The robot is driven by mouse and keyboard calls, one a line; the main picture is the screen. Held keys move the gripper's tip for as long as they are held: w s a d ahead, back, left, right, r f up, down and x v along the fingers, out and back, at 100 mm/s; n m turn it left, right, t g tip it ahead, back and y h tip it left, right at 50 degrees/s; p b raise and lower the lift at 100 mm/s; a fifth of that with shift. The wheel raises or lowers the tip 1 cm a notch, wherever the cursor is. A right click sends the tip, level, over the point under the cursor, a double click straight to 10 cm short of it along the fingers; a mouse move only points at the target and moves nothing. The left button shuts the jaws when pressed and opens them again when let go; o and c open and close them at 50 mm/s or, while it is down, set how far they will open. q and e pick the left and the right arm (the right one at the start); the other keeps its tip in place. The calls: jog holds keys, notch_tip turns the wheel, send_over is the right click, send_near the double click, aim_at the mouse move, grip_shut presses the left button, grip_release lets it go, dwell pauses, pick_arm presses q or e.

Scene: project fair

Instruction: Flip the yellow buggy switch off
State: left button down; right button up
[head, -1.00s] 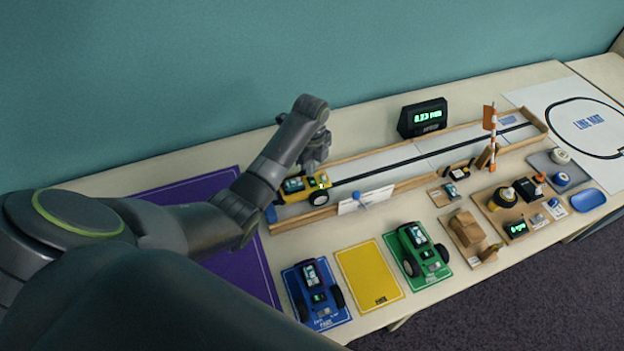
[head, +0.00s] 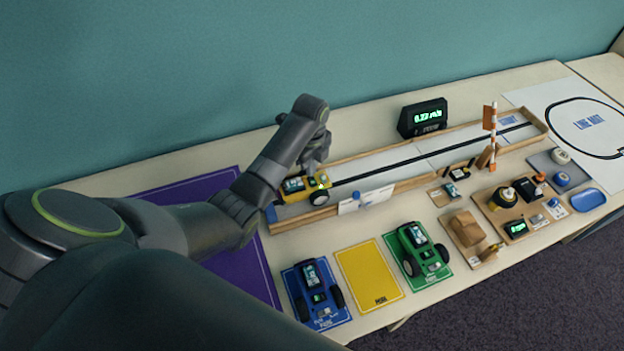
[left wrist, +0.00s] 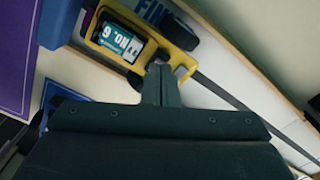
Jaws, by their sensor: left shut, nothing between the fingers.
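The yellow buggy (head: 319,181) stands at the left end of the wood-edged track, and its label "NO. 6" shows in the left wrist view, where the buggy (left wrist: 107,50) fills the upper left. My left gripper (head: 309,168) is over the buggy's rear part in the head view. In the left wrist view its shut fingers (left wrist: 161,72) reach the buggy's edge beside the label, with nothing held. The fingertips cover that part of the buggy, so the switch cannot be made out. I cannot tell whether the fingers touch it. My right gripper is not in view.
The track (head: 400,165) has low wooden walls. A lit display (head: 423,118) stands behind it. In front are a blue buggy (head: 316,290), an empty yellow mat (head: 368,275) and a green buggy (head: 421,250). A purple mat (head: 250,262) lies left.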

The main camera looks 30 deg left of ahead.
pick_arm(q)
jog(key=shift+f+b, duration=0.5)
jog(key=shift+f, duration=0.55)
dwell(0.6)
jog(key=shift+s, duration=0.1)
notch_tip(320, 180, up, 7)
jog(key=p, duration=0.8)
jog(key=shift+r, duration=0.1)
dwell(0.5)
